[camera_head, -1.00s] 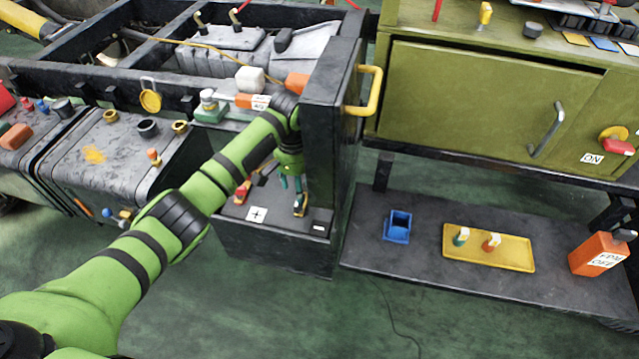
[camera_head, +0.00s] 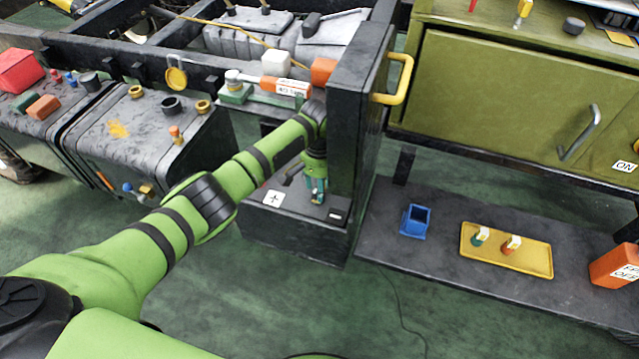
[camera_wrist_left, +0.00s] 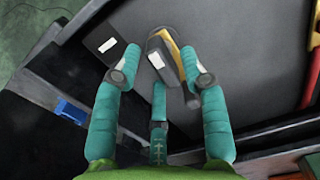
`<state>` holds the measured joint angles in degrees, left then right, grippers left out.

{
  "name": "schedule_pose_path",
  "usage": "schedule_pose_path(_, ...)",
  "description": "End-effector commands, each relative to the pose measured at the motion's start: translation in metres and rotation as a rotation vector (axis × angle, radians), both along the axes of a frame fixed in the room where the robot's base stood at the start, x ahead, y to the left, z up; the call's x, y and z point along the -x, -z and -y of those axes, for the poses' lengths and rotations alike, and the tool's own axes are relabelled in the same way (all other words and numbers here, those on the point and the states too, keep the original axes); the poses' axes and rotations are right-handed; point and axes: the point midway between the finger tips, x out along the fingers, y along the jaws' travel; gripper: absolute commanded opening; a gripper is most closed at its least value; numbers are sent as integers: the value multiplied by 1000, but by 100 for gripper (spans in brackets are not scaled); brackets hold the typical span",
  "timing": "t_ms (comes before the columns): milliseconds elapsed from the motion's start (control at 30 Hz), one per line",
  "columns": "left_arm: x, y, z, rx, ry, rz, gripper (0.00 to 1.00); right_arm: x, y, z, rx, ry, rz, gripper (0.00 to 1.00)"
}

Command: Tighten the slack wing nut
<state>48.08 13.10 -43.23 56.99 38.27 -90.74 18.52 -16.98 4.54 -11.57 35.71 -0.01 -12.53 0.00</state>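My left gripper (camera_head: 317,190) points down over a dark step (camera_head: 297,228) beside the upright black post. It also shows in the left wrist view (camera_wrist_left: 162,77), its teal fingers open and apart. Between and just beyond the fingertips is a black-and-yellow fitting (camera_wrist_left: 163,48) with a pale label and a grey stub. I cannot tell whether the fingers touch it. A red part (camera_wrist_left: 309,70) shows at the right edge of that view. No wing nut can be made out clearly. In the head view my gripper and arm hide most of the fittings. My right gripper is not in view.
The black post (camera_head: 355,110) with a yellow handle (camera_head: 402,80) stands close right of my left gripper. A white plus-marked plate (camera_head: 272,198) lies on the step.

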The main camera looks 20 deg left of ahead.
Motion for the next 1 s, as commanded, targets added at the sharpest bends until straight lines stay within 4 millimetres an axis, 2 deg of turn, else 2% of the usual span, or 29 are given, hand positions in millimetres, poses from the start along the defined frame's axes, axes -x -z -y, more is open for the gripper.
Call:
schedule_pose_path(33,0,0,0,0,0,0,13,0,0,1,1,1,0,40)
schedule_pose_path(67,0,0,0,0,0,0,1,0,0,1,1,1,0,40)
schedule_pose_path(100,0,0,0,0,0,0,0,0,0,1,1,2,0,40)
schedule_pose_path(567,1,-1,0,-1,62,-2,0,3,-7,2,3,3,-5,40)
schedule_pose_path(1000,3,-2,0,0,412,-3,0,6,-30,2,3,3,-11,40)
